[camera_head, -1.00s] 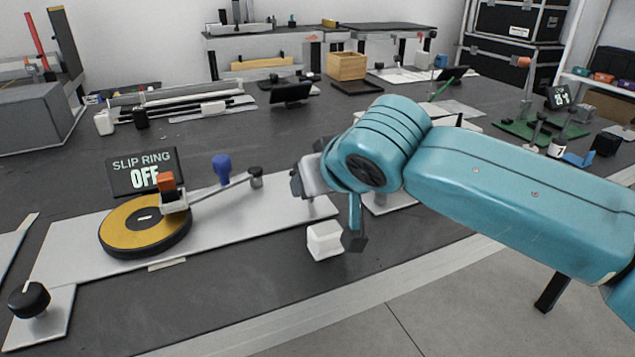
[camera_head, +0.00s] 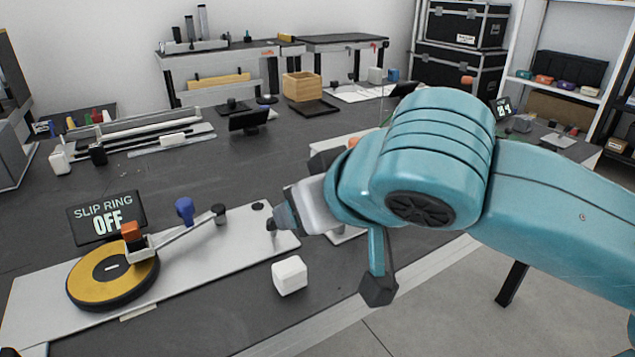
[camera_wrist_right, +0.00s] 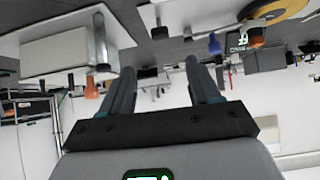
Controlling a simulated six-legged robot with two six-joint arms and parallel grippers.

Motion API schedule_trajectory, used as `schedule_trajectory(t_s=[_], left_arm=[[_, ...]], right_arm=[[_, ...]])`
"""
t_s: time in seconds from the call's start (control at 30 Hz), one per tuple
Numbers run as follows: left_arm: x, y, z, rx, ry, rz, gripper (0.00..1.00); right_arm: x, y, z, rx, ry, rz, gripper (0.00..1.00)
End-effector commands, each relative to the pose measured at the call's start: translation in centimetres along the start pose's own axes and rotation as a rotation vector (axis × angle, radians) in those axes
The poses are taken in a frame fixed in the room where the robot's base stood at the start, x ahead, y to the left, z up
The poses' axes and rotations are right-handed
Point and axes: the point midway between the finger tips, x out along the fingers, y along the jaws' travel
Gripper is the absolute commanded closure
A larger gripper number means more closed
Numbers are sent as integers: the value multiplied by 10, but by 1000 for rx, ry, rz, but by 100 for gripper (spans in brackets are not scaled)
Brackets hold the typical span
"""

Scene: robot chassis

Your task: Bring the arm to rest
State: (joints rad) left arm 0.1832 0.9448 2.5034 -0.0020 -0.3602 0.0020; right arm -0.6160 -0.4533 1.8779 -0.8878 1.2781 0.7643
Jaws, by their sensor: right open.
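My right arm (camera_head: 430,170) comes in from the right in the head view, bent over the front of the dark table. Its gripper (camera_head: 282,216) points left, over the right end of the slip ring's white board, largely hidden behind the wrist. In the right wrist view the two fingers of my right gripper (camera_wrist_right: 160,66) stand apart with nothing between them. A white cube (camera_head: 290,276) lies on the table below the wrist, apart from it. My left gripper is not in view.
A slip ring rig with a yellow disc (camera_head: 113,276) and an "OFF" display (camera_head: 107,217) is at the left. A small black screen (camera_head: 249,121) and a wooden box (camera_head: 302,87) stand farther back. The middle of the table is mostly clear.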

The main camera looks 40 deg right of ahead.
Motion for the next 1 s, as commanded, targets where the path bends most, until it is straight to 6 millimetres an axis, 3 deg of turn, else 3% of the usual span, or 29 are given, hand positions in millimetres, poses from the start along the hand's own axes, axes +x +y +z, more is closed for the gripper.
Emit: schedule_trajectory(t_s=[0.03,0.2,1.0], left_arm=[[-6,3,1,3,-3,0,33],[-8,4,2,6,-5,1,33],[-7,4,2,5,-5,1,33]], right_arm=[[-10,-1,-3,-3,2,-5,38],[-21,0,-1,-1,1,-1,38],[-22,0,1,0,0,0,38]])
